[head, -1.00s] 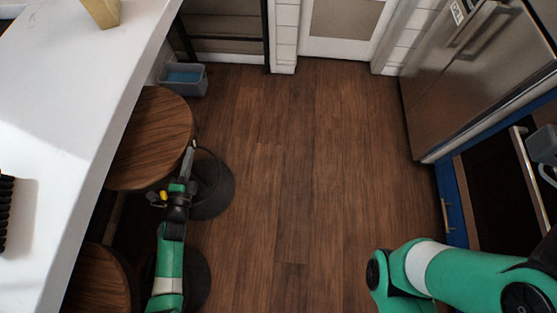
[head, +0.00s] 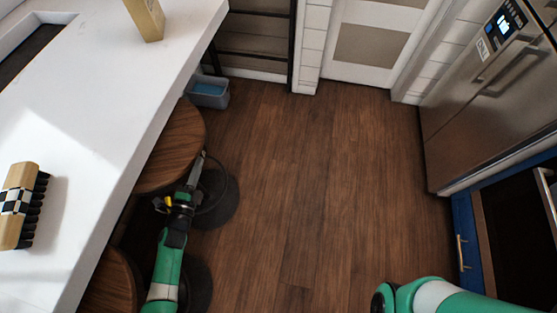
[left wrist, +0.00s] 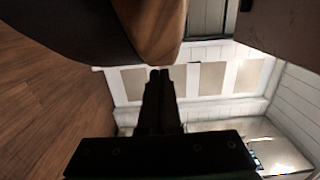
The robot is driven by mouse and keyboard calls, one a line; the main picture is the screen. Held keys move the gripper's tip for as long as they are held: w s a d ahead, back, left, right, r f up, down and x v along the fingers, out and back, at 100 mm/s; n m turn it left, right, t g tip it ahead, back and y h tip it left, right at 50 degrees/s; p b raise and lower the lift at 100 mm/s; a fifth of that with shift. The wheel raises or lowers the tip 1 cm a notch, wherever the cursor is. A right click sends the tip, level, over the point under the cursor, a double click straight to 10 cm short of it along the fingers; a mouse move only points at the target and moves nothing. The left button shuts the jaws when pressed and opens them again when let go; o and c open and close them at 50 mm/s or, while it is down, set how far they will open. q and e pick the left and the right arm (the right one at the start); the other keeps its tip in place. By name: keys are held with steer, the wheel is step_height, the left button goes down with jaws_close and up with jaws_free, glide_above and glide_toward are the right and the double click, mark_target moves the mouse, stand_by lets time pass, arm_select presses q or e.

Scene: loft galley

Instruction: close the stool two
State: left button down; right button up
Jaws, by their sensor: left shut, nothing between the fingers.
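Two round wooden stools stand along the white counter. The farther stool (head: 172,150) is partly under the counter edge, and the nearer stool (head: 108,285) shows at the bottom left. I cannot tell which one is stool two. My left gripper (head: 202,156) is shut and empty, at the right rim of the farther seat; whether it touches is unclear. In the left wrist view the shut fingers (left wrist: 160,80) point ahead, just below a curved brown seat edge (left wrist: 150,30). My right gripper is out of view; only part of my right arm shows.
The white counter (head: 100,110) holds a brush (head: 20,205) and a tan block (head: 146,18). A grey bin (head: 209,92) stands beyond the stools. The wooden floor (head: 310,190) is clear in the middle. A steel fridge (head: 485,110) stands at right.

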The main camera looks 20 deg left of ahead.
arm_select(q)
steer(key=s+d+p, duration=0.2)
steer(key=s+d, duration=0.2)
steer(key=s, duration=0.6)
steer(key=shift+s+d+p, duration=0.15)
steer(key=shift+d+p, duration=0.2)
steer(key=shift+d, duration=0.05)
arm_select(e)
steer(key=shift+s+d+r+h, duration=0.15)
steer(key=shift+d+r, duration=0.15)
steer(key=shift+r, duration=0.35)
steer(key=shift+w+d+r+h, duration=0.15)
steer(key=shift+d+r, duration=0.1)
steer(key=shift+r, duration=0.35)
arm_select(q)
steer(key=shift+f, duration=0.1)
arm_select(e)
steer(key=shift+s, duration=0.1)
